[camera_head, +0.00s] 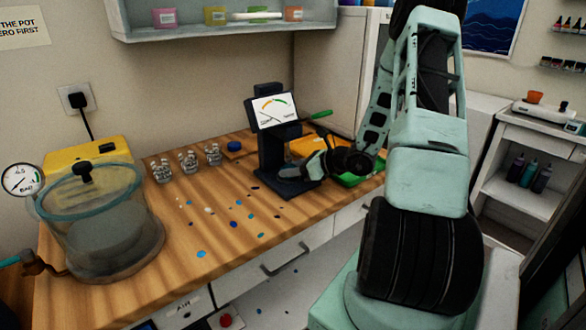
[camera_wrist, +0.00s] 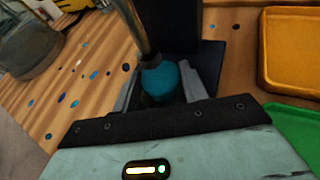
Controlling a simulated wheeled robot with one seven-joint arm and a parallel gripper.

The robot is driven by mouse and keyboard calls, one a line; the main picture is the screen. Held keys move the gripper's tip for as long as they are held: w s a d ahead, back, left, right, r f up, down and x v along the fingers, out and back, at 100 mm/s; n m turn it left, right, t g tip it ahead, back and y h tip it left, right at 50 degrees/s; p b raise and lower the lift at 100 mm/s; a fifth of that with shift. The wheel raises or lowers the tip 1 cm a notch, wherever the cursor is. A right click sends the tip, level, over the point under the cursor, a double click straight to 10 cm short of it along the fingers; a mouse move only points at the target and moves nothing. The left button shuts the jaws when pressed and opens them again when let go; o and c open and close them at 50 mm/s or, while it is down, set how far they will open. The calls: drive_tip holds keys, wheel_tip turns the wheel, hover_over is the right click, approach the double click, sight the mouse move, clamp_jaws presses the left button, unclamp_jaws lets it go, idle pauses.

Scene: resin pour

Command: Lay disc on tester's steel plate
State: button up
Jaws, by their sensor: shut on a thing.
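The tester (camera_head: 272,112) is a dark stand with a dial screen, standing on the bench against the wall. Its dark base (camera_head: 293,190) shows below my gripper (camera_head: 300,172). In the wrist view my gripper (camera_wrist: 160,88) is shut on a blue disc (camera_wrist: 160,78), which sits between the two grey fingers. A metal rod (camera_wrist: 135,27) of the tester comes down close to the disc's top; I cannot tell whether they touch. The steel plate under the disc is hidden, so I cannot tell whether the disc rests on it.
A yellow tray (camera_wrist: 297,50) and a green tray (camera_wrist: 293,128) lie right of the tester. Several small bottles (camera_head: 188,163) stand to its left. A pressure pot (camera_head: 100,225) fills the bench's left end. The bench front (camera_head: 225,240) has only paint spots.

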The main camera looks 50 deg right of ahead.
drive_tip(key=shift+f, duration=0.15)
drive_tip(key=o, duration=1)
